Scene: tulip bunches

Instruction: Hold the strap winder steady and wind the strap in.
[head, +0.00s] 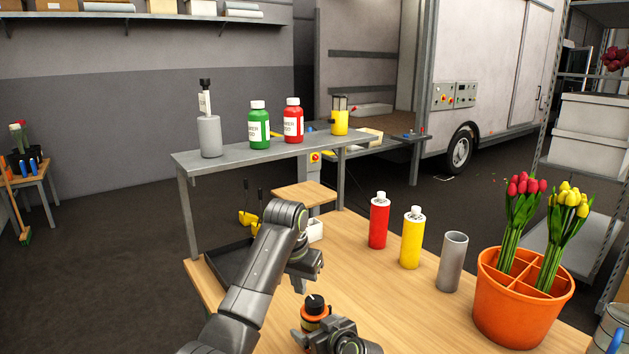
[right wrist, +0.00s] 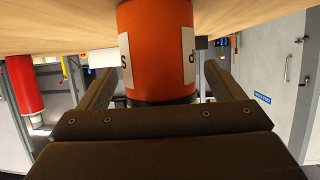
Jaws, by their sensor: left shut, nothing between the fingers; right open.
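The strap winder (head: 316,308) appears to be the upright orange cylinder with a black top and a small pale mark, on the wooden table at the front. In the right wrist view its orange body (right wrist: 160,45) fills the middle and carries white lettered labels. My right gripper (head: 312,334) is open, with one finger on each side of the winder's body; whether they touch it I cannot tell. My left gripper (head: 299,286) is shut and empty, above and behind the winder. I cannot make out a strap.
On the wooden table (head: 400,315) stand a red bottle (head: 379,222), a yellow bottle (head: 411,240), a grey cylinder (head: 452,262) and an orange pot (head: 515,318) with tulips. A dark tray (head: 232,264) lies behind my left arm. A grey raised shelf (head: 240,166) holds several bottles.

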